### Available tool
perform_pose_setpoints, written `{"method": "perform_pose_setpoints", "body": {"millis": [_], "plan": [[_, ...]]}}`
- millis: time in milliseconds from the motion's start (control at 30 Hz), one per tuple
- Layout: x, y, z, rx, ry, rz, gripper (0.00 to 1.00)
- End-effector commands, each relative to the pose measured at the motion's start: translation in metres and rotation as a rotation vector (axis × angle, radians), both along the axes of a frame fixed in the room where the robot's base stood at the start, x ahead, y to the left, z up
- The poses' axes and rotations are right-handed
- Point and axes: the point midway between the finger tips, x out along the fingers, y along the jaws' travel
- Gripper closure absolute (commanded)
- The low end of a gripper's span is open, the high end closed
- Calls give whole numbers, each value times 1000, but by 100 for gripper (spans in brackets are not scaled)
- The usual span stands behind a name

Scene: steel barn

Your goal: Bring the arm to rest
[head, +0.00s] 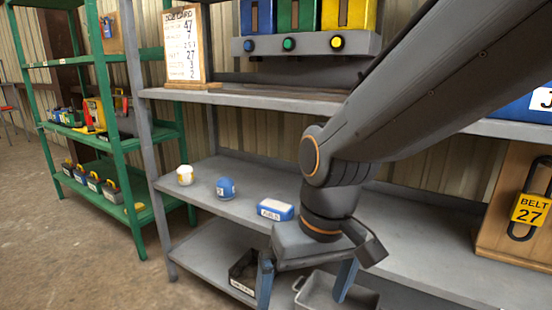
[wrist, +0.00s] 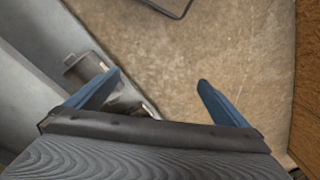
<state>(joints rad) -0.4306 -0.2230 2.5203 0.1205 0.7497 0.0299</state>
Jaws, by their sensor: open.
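My gripper (head: 308,284) hangs pointing down in front of the grey shelf unit in the head view, at the end of my dark grey arm. Its two blue fingers are spread apart with nothing between them. The wrist view also shows my gripper (wrist: 155,88) open and empty, above the brown floor (wrist: 180,55). In that view a grey metal tray (wrist: 100,75) lies below and beyond the left finger.
The grey middle shelf (head: 400,215) holds a white-and-yellow item (head: 185,175), a blue item (head: 226,188) and a blue box (head: 275,209). Below are a dark bin (head: 243,272) and the grey tray (head: 350,292). A wooden board with a "BELT 27" tag (head: 530,209) stands right. Open floor lies left.

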Motion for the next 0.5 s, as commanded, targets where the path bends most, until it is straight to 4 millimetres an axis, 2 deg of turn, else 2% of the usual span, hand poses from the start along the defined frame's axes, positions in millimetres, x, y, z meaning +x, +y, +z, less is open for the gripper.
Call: {"method": "perform_pose_setpoints", "body": {"millis": [200,500], "plan": [[-26,-13,-23,-66,52,87,0],[-23,-30,8,-72,54,23,0]]}}
